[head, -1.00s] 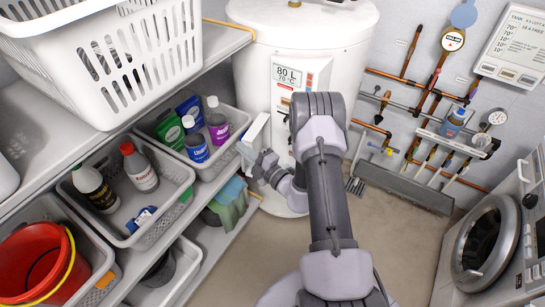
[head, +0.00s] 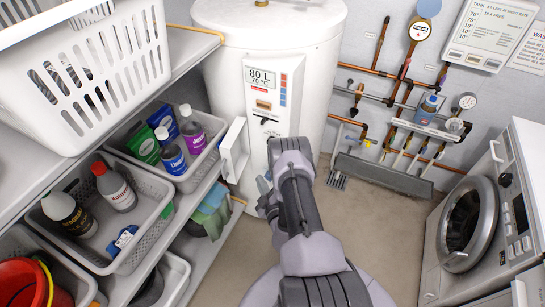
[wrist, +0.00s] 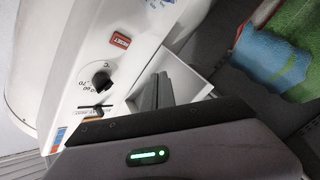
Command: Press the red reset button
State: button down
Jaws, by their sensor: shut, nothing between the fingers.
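The red reset button (wrist: 121,40) is a small rectangle marked RESET on the white heater's panel in the wrist view. A black knob (wrist: 101,80) and a small black lever (wrist: 95,108) are on the same panel. My gripper (wrist: 160,90) is shut and empty, its fingers showing in front of the panel, below and to the right of the button in the picture. I see no contact with the button. In the head view my gripper (head: 265,190) is low by the heater (head: 225,75), partly hidden by my arm. I cannot pick out the button there.
A white open flap (head: 235,148) stands out at the heater's left. A shelf with baskets (head: 130,235) and bottles is at left. Pipes (head: 400,100) line the wall, and a washing machine (head: 480,225) stands at right. Floor between is clear.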

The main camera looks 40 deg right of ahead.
jog(key=w+d+b, duration=0.3)
jog(key=d+b, duration=0.1)
jog(key=d, duration=0.4)
jog(key=shift+w, duration=0.2)
jog(key=shift+d, duration=0.1)
dwell(1.7)
jog(key=shift+w+d+b, duration=0.2)
jog(key=shift+d+b, duration=0.1)
jog(key=shift+d, duration=0.05)
jog(key=shift+w+d+b, duration=0.15)
jog(key=shift+d+b, duration=0.15)
jog(key=shift+d, duration=0.05)
dwell(0.8)
jog(key=shift+a, duration=0.15)
jog(key=shift+s+a, duration=0.35)
jog(key=shift+a, duration=0.25)
